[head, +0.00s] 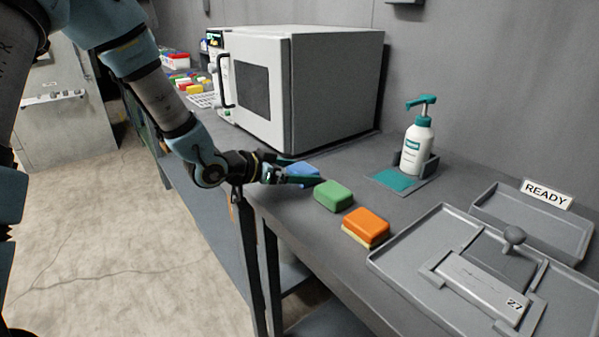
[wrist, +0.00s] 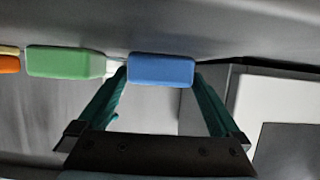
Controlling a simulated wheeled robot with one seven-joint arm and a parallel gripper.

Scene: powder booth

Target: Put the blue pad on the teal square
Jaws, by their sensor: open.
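The blue pad (head: 303,169) lies on the bench, partly hidden behind my gripper in the head view. In the wrist view the blue pad (wrist: 161,70) sits between the tips of my gripper (wrist: 160,85), with the fingers apart on either side of it. My gripper (head: 300,172) is open at bench height; whether a finger touches the pad I cannot tell. The teal square (head: 393,179) is on a grey plate in front of the pump bottle (head: 416,146), bare on top, to the right of the pad.
A green pad (head: 333,196) lies close beside the blue one, then an orange pad (head: 366,226) with a yellow underside. A grey tray (head: 395,262) with a knobbed fixture is at right, near a READY sign (head: 548,194). A white oven-like box (head: 335,90) stands behind my gripper.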

